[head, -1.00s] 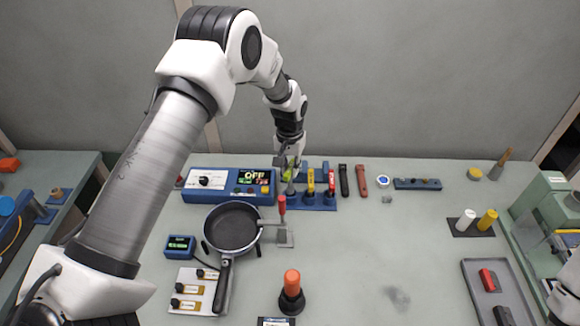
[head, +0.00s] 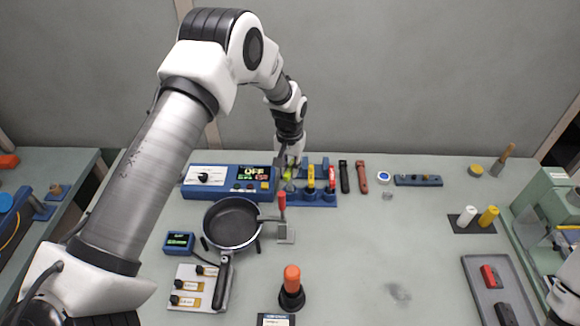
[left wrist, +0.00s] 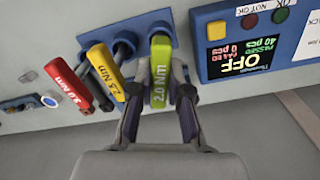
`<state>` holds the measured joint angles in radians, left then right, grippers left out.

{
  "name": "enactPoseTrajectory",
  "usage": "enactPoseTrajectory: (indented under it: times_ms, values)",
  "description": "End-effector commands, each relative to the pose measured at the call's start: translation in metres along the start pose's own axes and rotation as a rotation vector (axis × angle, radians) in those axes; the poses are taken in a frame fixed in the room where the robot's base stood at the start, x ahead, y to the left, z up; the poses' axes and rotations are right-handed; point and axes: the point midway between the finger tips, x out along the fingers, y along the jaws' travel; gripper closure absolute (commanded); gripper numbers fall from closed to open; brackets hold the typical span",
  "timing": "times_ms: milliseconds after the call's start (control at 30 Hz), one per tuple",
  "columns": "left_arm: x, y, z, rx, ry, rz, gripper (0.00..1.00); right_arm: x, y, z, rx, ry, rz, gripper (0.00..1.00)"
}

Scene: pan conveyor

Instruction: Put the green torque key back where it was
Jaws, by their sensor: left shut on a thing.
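The green torque key (left wrist: 160,72), marked 2.0 Nm, is between the fingers of my left gripper (left wrist: 160,100), which is shut on it. In the head view the green key (head: 288,174) stands at the left end of the blue key rack (head: 319,199). In the left wrist view its far end overlaps the rack (left wrist: 112,32); whether it is fully seated is hidden. The yellow key (left wrist: 106,70) and red key (left wrist: 70,84) stand in the neighbouring slots.
A blue control box (head: 222,190) with an OFF display stands just left of the rack. A frying pan (head: 231,223) and a red-handled clamp (head: 283,206) are in front. Black and red-brown handled tools (head: 362,177) lie to the right.

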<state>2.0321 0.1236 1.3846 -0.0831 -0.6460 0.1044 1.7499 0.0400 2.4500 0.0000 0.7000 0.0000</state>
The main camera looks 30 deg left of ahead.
Motion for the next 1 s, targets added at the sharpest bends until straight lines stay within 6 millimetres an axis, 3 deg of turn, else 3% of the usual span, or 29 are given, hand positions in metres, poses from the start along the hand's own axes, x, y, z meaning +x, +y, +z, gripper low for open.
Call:
enactPoseTrajectory:
  times_ms: [933, 1000]
  values:
    - [0.024, 0.000, 0.000, 0.000, 0.000, 0.000, 1.00, 0.014, 0.000, 0.000, 0.000, 0.000, 0.000, 1.00]
    - [0.024, 0.000, 0.000, 0.000, 0.000, 0.000, 0.66, 0.013, 0.000, 0.000, 0.000, 0.000, 0.000, 1.00]
